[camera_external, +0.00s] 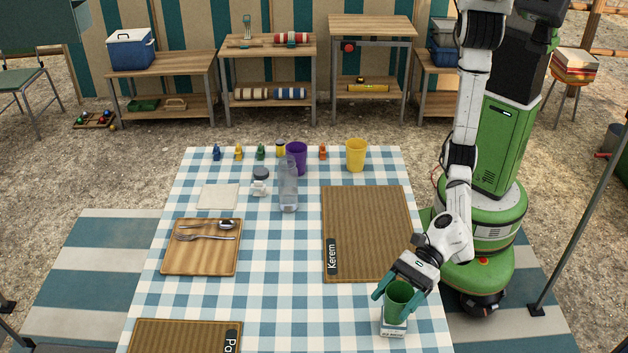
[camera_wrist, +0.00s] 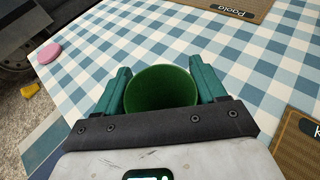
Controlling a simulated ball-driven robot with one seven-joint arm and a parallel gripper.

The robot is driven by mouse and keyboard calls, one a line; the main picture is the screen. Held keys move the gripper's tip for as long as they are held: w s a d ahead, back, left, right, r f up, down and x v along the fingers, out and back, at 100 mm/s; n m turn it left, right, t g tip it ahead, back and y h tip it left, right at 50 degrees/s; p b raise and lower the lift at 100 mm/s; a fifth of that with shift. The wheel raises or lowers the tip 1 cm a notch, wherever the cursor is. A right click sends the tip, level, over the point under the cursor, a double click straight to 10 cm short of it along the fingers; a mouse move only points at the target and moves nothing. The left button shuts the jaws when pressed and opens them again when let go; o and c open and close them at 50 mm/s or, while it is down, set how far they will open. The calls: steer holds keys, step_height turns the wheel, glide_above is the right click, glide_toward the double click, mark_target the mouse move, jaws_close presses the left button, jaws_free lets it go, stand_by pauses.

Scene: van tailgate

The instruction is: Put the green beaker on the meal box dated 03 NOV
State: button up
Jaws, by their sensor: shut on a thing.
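The green beaker (camera_external: 399,301) is upright between the fingers of my gripper (camera_external: 398,298), which is shut on it. In the wrist view the beaker (camera_wrist: 160,89) shows its open mouth between both teal fingers (camera_wrist: 160,76). A small pale meal box (camera_external: 393,331) with dark print on its front lies directly under the beaker, near the table's front right. The print is too small to read, so I cannot tell its date. The beaker's base is on or just above the box; I cannot tell which. The box is hidden in the wrist view.
The "Kerem" mat (camera_external: 367,225) lies just behind my gripper. A wooden board (camera_external: 190,262) with cutlery, a clear bottle (camera_external: 289,190), a purple cup (camera_external: 297,160) and a yellow cup (camera_external: 356,155) stand farther off. Checked cloth is free left of the box.

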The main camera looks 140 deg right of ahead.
steer(key=o, duration=1)
steer(key=shift+r, duration=0.2)
steer(key=p+v, duration=0.1)
steer(key=v, duration=1.1)
steer(key=shift+d+f, duration=0.1)
